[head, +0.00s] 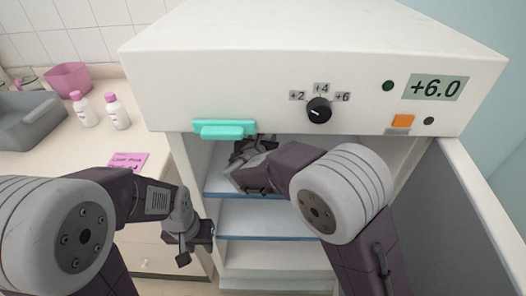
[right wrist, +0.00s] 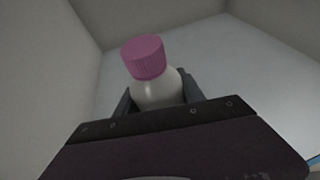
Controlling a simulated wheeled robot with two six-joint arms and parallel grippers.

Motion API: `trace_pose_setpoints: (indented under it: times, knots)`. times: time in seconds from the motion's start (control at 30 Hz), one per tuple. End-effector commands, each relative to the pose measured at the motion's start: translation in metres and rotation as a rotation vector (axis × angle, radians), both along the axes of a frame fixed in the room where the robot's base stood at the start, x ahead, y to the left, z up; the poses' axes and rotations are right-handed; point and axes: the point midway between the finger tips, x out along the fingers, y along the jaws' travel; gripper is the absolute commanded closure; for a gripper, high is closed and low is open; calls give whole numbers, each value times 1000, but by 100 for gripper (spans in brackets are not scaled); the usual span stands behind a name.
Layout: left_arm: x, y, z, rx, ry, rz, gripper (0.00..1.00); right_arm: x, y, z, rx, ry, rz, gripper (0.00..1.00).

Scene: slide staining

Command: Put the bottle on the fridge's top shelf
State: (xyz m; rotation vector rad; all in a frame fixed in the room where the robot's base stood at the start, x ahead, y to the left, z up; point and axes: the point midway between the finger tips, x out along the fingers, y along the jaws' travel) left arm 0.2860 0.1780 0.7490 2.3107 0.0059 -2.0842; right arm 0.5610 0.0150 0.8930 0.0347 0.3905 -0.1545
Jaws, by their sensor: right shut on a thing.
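The bottle (right wrist: 157,92) is white with a ribbed pink cap and shows in the right wrist view, between my right gripper's fingers (right wrist: 160,98). My right gripper (head: 250,152) is shut on it and reaches inside the open fridge (head: 290,35), above the blue-edged top shelf (head: 217,184). The bottle is hidden in the head view by the gripper and the fridge's upper front. I cannot tell whether its base touches the shelf. My left gripper (head: 196,243) is outside, in front of the fridge's left edge, with no object visible in it; its jaw opening is unclear.
The fridge door (head: 478,215) stands open at the right. A lower shelf (head: 260,217) is bare where visible.

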Motion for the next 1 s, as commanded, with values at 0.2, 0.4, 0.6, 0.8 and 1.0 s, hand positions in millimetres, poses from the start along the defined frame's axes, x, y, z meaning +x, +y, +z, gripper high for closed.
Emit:
trace_pose_setpoints:
  times: [0.2,0.4,0.6,0.8,1.0]
  knots:
    - [0,0,-16,0,0,0,64,-1,0,-37,-3,3,0,100]
    - [0,0,-20,0,0,0,64,4,0,-50,0,0,0,100]
    - [0,0,-20,0,0,0,64,4,0,-50,1,0,0,100]
    - [0,0,-21,0,0,0,64,3,0,-51,0,1,0,32]
    - [0,0,-21,0,0,0,64,3,0,-51,0,0,0,32]
